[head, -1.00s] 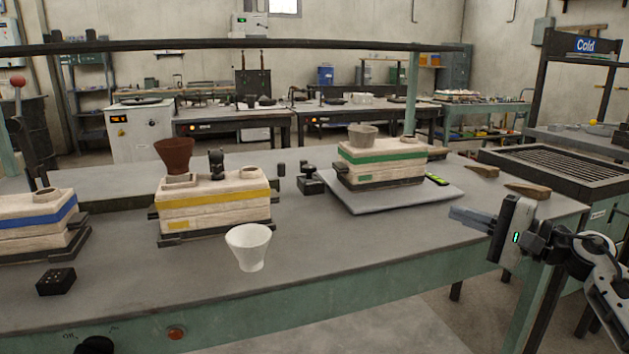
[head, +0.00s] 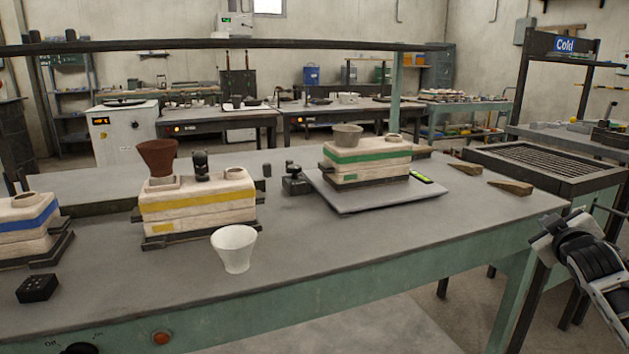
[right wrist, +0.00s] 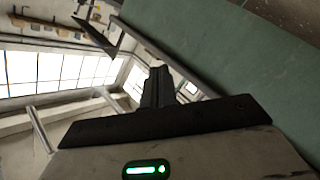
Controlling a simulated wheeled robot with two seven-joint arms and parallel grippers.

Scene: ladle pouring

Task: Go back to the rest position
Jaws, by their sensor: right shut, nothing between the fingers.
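My right arm (head: 590,268) shows at the right edge of the head view, beside the table's right end. Its fingers cannot be made out there. In the right wrist view my right gripper (right wrist: 157,80) has its dark fingers together with nothing between them. A green surface (right wrist: 225,60) lies beyond them, and bright windows show at the left. My left gripper is not in view.
The grey table (head: 330,245) holds moulds with yellow (head: 198,205), green (head: 367,160) and blue (head: 28,225) bands. A white cup (head: 234,249) stands near the front edge. Two wooden wedges (head: 511,187) lie by the right end. A grated bench (head: 545,160) stands beyond.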

